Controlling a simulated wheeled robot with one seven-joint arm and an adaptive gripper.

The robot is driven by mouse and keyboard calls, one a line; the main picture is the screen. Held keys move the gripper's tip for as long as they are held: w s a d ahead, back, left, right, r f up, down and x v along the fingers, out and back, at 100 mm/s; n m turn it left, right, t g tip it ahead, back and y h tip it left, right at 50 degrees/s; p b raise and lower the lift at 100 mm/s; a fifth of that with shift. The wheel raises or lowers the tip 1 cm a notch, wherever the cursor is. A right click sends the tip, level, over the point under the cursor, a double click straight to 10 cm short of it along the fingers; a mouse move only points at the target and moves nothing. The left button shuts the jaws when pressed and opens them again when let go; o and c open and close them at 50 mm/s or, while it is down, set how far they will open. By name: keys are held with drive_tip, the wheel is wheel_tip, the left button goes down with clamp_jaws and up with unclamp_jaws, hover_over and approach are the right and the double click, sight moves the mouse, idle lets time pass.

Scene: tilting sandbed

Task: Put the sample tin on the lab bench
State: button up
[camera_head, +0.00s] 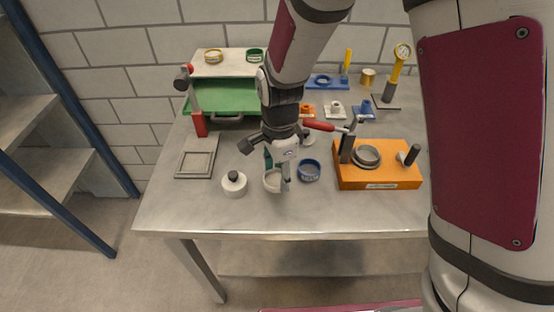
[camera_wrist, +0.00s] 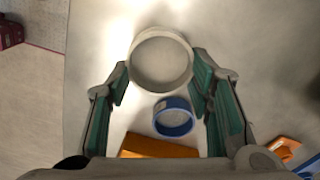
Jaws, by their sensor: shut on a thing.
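A cream, open-topped round tin (camera_head: 270,187) is between my gripper's (camera_head: 277,174) fingers, near the front edge of the lab bench (camera_head: 200,219). I take it for the sample tin. In the wrist view, the same cream tin (camera_wrist: 160,83) sits at the tips of my gripper (camera_wrist: 160,82), with a finger against each side. The fingers are shut on it. Whether its base touches the bench or hangs just above is hard to tell. A smaller blue ring-shaped tin (camera_head: 309,175) with a pale label stands just right of it.
A white knobbed pot (camera_head: 234,187) stands close on the left, with a grey square frame (camera_head: 197,158) beyond. An orange clamp block (camera_head: 376,179) stands right. A green tray (camera_head: 228,97), red-based stand (camera_head: 199,124) and small fixtures fill the back. Bare bench lies in front.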

sight(278, 178)
drive_tip(key=shift+w+a+f, duration=0.1)
drive_tip(key=shift+w+f, duration=0.1)
drive_tip(key=shift+w, duration=0.15)
drive_tip(key=shift+f, duration=1.6)
drive_tip(key=shift+f, duration=0.1)
drive_tip(key=o, duration=1.1)
